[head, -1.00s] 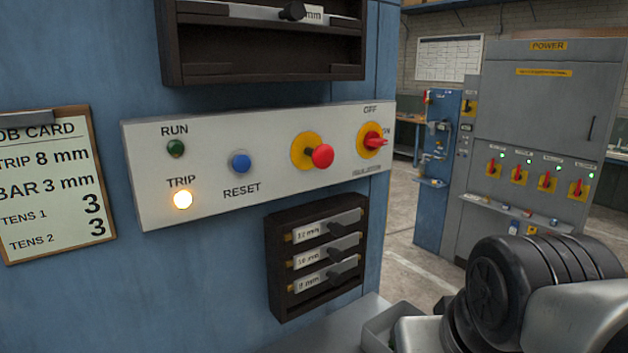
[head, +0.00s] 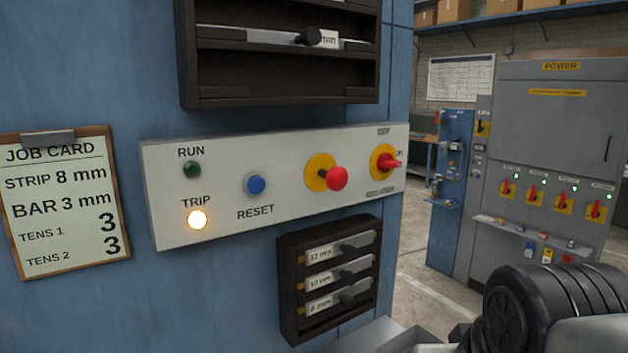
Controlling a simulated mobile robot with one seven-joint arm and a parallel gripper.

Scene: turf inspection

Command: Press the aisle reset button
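The blue reset button (head: 255,185) sits on a pale control panel (head: 225,222) with the word RESET beneath it. To its left the TRIP lamp (head: 197,219) glows amber, and the green RUN lamp (head: 191,169) above it looks unlit. Part of my arm shows at the lower right, well apart from the panel. My gripper's fingers are not in view.
A job card (head: 66,203) on a clipboard hangs left of the panel. A dark rack (head: 289,287) with labelled bars is below, and another dark rack (head: 285,83) above. A grey POWER cabinet (head: 551,130) stands behind at right, with open floor (head: 428,285) between.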

